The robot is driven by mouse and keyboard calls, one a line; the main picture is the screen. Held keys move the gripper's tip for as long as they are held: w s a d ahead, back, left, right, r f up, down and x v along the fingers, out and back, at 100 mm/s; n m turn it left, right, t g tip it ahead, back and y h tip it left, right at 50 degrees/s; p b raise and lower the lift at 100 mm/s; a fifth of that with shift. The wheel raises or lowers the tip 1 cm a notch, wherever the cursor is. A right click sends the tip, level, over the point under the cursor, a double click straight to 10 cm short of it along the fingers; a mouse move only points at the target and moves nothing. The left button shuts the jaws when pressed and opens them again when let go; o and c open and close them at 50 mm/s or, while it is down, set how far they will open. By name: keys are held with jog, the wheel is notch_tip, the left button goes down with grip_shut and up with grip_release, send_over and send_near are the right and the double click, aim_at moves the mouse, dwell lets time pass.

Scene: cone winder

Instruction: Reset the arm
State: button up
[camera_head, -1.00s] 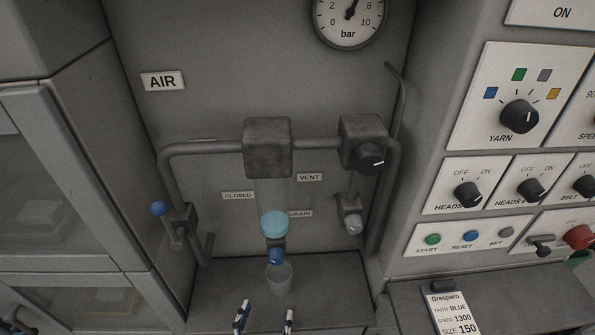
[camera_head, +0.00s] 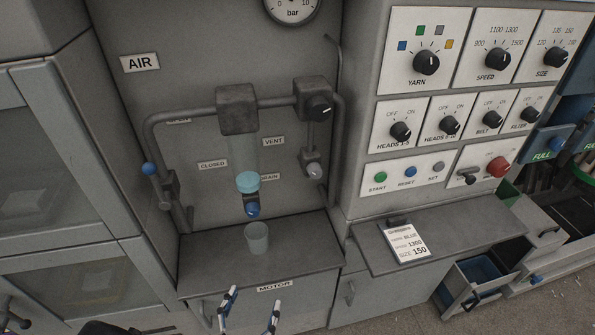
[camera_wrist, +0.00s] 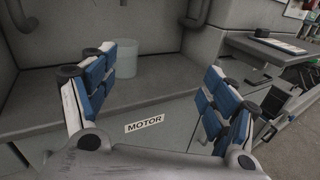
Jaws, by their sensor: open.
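My gripper (camera_head: 249,312) is open and empty at the bottom of the head view, in front of the ledge above the MOTOR label. In the wrist view, its two blue-padded fingers (camera_wrist: 160,95) stand wide apart with nothing between them. A clear cup (camera_head: 257,238) stands upright on the ledge (camera_head: 205,263), below the air unit's bowl with its blue drain knob (camera_head: 252,209). The cup also shows beyond the fingers in the wrist view (camera_wrist: 127,60), apart from them.
A control panel (camera_head: 445,110) with knobs and buttons is at the right. Below it, a shelf (camera_head: 465,232) holds an order card (camera_head: 404,243). An open drawer (camera_head: 475,285) juts out at lower right. Grey cabinet doors (camera_head: 55,150) stand at the left.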

jog(key=s+d+r+m+g+h, duration=0.1)
jog(key=d+r+m+g+h, duration=0.3)
jog(key=d+r+m+g, duration=0.55)
jog(key=d+r+m+g+h, duration=0.3)
jog(key=d+r+m+g, duration=0.35)
jog(key=d, duration=0.55)
jog(key=s+d+r+m+t+y, duration=0.3)
jog(key=s+r+m+y, duration=0.7)
jog(key=m, duration=0.5)
jog(key=shift+r+m+t+y, duration=0.3)
jog(key=shift+r+y, duration=0.15)
jog(key=shift+y, duration=0.35)
